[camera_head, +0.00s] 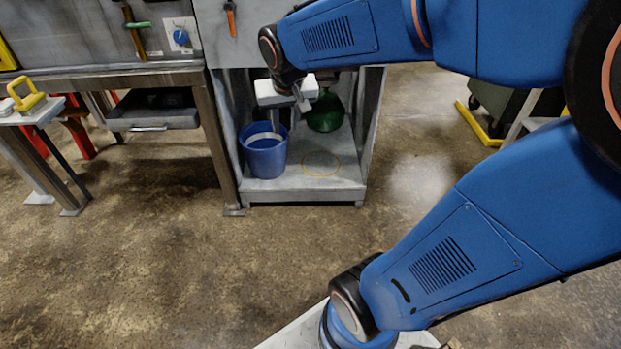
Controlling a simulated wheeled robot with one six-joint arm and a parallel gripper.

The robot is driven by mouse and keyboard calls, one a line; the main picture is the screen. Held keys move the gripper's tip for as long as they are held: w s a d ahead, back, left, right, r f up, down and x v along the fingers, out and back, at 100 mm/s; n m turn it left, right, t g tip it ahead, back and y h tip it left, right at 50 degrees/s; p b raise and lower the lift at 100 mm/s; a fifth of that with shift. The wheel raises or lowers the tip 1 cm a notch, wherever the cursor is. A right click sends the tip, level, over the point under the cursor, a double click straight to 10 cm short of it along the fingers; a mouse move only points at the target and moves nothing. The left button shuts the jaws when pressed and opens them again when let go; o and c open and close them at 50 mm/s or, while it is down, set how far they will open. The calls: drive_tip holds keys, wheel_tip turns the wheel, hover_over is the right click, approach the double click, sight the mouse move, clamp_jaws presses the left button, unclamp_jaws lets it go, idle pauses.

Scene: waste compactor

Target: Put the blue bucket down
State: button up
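The blue bucket (265,160) is upright inside the open lower cabinet, at its left side. A pale band, possibly its handle, shows near its rim. The bucket appears to stand on the cabinet's grey floor (300,182), though a small gap underneath is hard to rule out. My gripper (299,104) is just above and to the right of the bucket, inside the cabinet opening. Its fingers are small and partly hidden, so I cannot tell whether they are open or touch the bucket.
A thin yellow ring (321,176) marks the cabinet floor right of the bucket. A green rounded container (325,114) stands behind it. The cabinet's side walls are close on both sides. A metal workbench (150,78) stands at left. The concrete floor in front is clear.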

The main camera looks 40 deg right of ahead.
drive_tip(key=s+a+n, duration=0.2)
drive_tip(key=s, duration=0.7)
drive_tip(key=s+a+f+n+y, duration=0.1)
drive_tip(key=s+a, duration=0.2)
drive_tip(key=s, duration=0.7)
drive_tip(key=shift+s+a+f+n+y, duration=0.2)
drive_tip(key=shift+a+n+y, duration=0.1)
drive_tip(key=shift+a+n, duration=0.1)
